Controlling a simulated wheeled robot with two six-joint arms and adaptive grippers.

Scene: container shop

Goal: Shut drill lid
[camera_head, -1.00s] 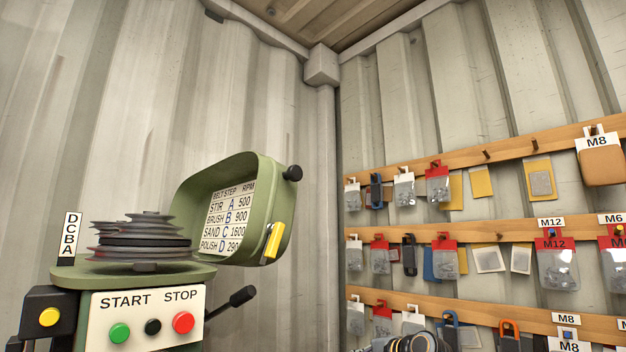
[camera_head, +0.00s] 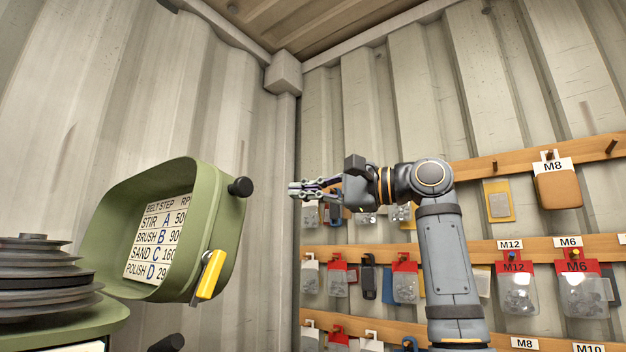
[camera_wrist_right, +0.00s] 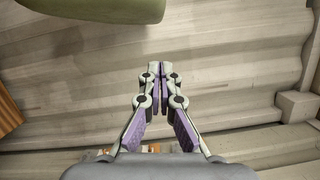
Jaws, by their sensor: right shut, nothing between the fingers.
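The green drill lid (camera_head: 215,225) stands open, tilted up on the drill press at the left of the head view. Its inside shows a belt-step and RPM label (camera_head: 158,240). A yellow latch (camera_head: 211,275) and a black knob (camera_head: 240,187) are on its right side. The stepped pulley (camera_head: 40,280) is uncovered. My right gripper (camera_head: 297,189) is shut and empty, to the right of the lid and apart from it, pointing left. In the right wrist view its fingertips (camera_wrist_right: 160,68) meet, and a green edge of the lid (camera_wrist_right: 100,8) shows at the top. My left gripper is not in view.
Wooden rails (camera_head: 480,245) with hanging bags of hardware line the wall behind my right arm. A corrugated wall (camera_head: 90,90) stands behind the lid. The space between the lid and my right gripper is clear.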

